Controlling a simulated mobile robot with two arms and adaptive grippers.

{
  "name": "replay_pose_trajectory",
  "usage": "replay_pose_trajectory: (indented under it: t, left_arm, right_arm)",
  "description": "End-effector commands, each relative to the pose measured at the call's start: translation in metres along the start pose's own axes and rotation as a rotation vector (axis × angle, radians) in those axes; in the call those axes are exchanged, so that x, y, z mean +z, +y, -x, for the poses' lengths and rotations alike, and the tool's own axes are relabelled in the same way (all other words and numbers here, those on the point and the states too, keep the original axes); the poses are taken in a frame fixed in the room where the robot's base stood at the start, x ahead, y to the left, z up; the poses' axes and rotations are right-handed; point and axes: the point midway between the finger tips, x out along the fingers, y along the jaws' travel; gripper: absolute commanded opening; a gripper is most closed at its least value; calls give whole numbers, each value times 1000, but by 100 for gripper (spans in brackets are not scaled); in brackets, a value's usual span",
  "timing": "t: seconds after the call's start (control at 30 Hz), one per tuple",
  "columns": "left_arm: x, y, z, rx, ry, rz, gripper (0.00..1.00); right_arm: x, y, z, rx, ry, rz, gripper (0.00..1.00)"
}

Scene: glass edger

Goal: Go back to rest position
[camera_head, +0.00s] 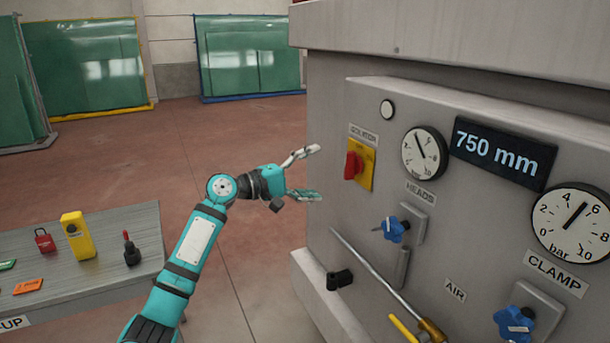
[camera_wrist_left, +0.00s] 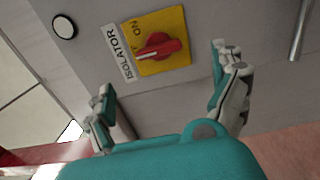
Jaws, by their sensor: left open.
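My left gripper (camera_head: 312,173) is open and empty in front of the machine panel, just left of the isolator switch (camera_head: 354,165). The switch is a red knob on a yellow plate. In the left wrist view, the isolator's red knob (camera_wrist_left: 158,46) lies beyond the spread fingers of my left gripper (camera_wrist_left: 170,103), apart from them. The knob's handle lies roughly along the direction of the "ON" lettering in that view; its exact setting is hard to tell. My right gripper is in neither view.
The grey machine panel (camera_head: 450,220) carries gauges, a 750 mm display (camera_head: 503,155), blue valve knobs (camera_head: 397,229) and a slanted metal lever (camera_head: 375,275). A grey table (camera_head: 95,285) at left holds a red padlock (camera_head: 44,240) and a yellow device (camera_head: 77,236). Floor between is clear.

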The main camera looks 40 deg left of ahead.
Motion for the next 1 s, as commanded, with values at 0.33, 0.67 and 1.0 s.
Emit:
replay_pose_trajectory:
  t: [0.33, 0.67, 1.0]
  left_arm:
    - [0, 0, 22, 0, -1, 0, 96]
    - [0, 0, 21, 0, 0, 0, 96]
    - [-15, -64, 12, -84, 58, -1, 96]
  right_arm:
    - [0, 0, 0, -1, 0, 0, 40]
    - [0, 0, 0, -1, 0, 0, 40]
    - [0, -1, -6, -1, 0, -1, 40]
